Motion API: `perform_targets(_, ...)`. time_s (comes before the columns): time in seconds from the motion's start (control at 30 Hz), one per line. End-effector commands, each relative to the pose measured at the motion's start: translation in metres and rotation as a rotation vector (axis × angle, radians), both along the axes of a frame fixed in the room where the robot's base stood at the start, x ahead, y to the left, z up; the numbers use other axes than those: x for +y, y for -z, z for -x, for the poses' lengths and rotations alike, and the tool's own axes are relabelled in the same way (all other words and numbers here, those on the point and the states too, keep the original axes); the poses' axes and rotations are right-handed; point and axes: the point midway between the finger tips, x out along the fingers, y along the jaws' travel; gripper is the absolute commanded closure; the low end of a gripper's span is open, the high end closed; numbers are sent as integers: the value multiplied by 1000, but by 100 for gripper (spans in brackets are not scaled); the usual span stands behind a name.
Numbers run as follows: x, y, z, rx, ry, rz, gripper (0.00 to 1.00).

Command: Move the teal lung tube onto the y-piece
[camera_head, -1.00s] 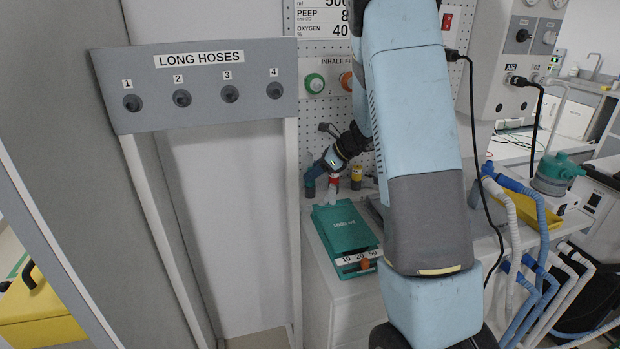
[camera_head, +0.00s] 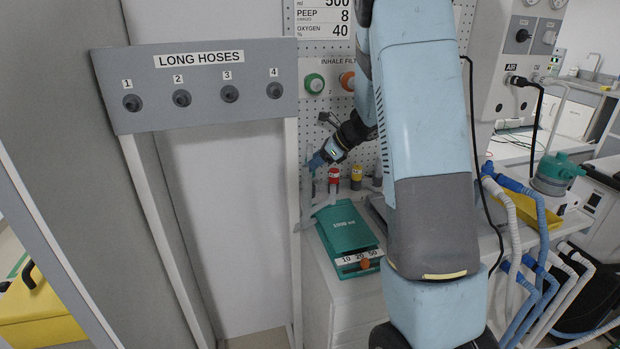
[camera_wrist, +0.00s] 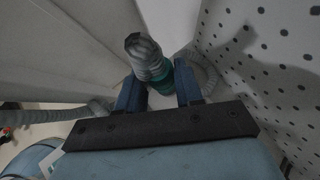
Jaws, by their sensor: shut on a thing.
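My gripper (camera_head: 318,162) is above the left back corner of the white cabinet top, by the pegboard. In the wrist view, its two blue fingers (camera_wrist: 159,92) are shut on the teal cuff of the lung tube (camera_wrist: 158,76), with grey ribbed hose above the cuff. In the head view, the tube's grey hose (camera_head: 308,212) hangs below the gripper at the cabinet's left edge. The teal lung (camera_head: 345,226) lies on the cabinet top, to the right of the hose. I cannot pick out the y-piece with certainty.
A red-topped fitting (camera_head: 334,177) and a yellow-topped one (camera_head: 356,174) stand just right of my gripper. The pegboard (camera_wrist: 265,60) is close on the right in the wrist view. The LONG HOSES panel (camera_head: 200,85) is at left; blue and white hoses (camera_head: 530,285) hang at right.

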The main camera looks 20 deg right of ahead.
Motion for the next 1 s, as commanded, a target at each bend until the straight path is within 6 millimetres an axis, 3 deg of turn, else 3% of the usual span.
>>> perform_targets(0.5,0,-16,0,-1,0,1,100)
perform_targets(1.0,1,-16,-3,-1,11,1,100)
